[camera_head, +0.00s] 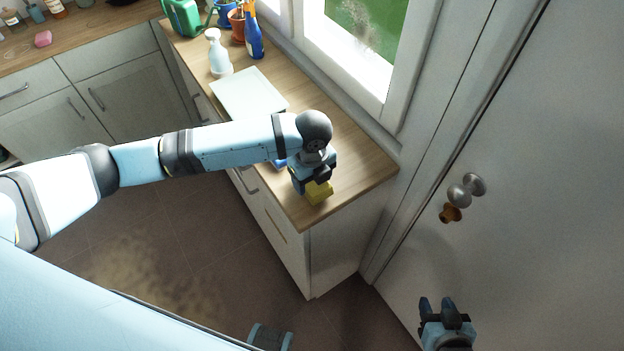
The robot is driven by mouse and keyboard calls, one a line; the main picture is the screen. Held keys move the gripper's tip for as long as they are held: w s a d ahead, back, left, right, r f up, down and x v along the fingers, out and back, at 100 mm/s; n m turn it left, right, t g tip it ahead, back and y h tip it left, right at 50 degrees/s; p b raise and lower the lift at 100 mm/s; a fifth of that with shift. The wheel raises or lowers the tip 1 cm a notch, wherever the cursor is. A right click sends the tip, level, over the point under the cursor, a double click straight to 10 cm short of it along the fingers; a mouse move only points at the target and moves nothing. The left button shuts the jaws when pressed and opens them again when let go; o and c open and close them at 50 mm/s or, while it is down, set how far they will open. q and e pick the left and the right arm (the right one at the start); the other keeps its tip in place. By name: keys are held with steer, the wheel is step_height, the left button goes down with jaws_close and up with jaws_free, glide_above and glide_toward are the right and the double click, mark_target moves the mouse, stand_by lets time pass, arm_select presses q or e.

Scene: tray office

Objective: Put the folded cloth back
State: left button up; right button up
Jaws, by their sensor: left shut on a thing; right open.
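My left gripper (314,180) points down over the front end of the wooden counter (345,170). It is shut on a yellow block-like thing, which I take to be the folded cloth (320,193). The cloth is low at the counter top; I cannot tell whether it touches the wood. Part of it is hidden by the gripper. My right gripper (445,308) is open and empty at the lower right, in front of the grey door.
A white flat tray or board (245,92) lies on the counter behind my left arm. A bit of something blue (280,164) shows beside the gripper. A white spray bottle (218,55), a blue bottle (253,35) and a green watering can (183,18) stand further back. A door knob (466,190) juts out at right.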

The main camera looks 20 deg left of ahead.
arm_select(q)
steer(key=shift+f, duration=0.7)
steer(key=o, duration=0.9)
steer(key=shift+f, duration=0.1)
steer(key=shift+c, duration=0.2)
step_height(320, 180, up, 12)
steer(key=shift+r+b, duration=0.2)
steer(key=shift+b, duration=0.25)
steer(key=shift+d+f, duration=0.1)
